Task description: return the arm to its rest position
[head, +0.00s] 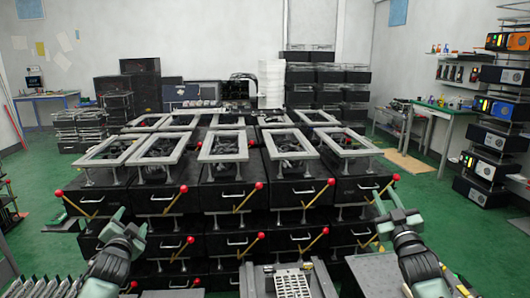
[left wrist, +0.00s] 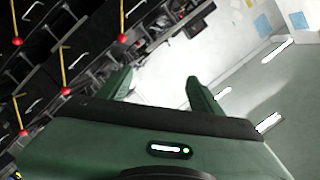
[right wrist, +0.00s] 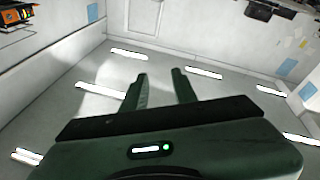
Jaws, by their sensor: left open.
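My left gripper (head: 132,218) is open and empty in the head view, raised in front of the left side of the lever fixtures. In the left wrist view its two fingers (left wrist: 158,85) stand wide apart. My right gripper (head: 386,200) is up at the right side of the fixtures. In the right wrist view its fingers (right wrist: 160,82) are apart, with a narrower gap and nothing between them. The yellow levers with red knobs include one at far left (head: 75,205), one near my left gripper (head: 181,253) and one near my right gripper (head: 386,187).
Black drawer boxes (head: 227,195) with metal frames on top fill the middle. A grey metal piece (head: 293,282) stands at the front centre. Green floor (head: 460,225) is open at the right, before a workbench (head: 445,108) and shelves of devices (head: 490,138).

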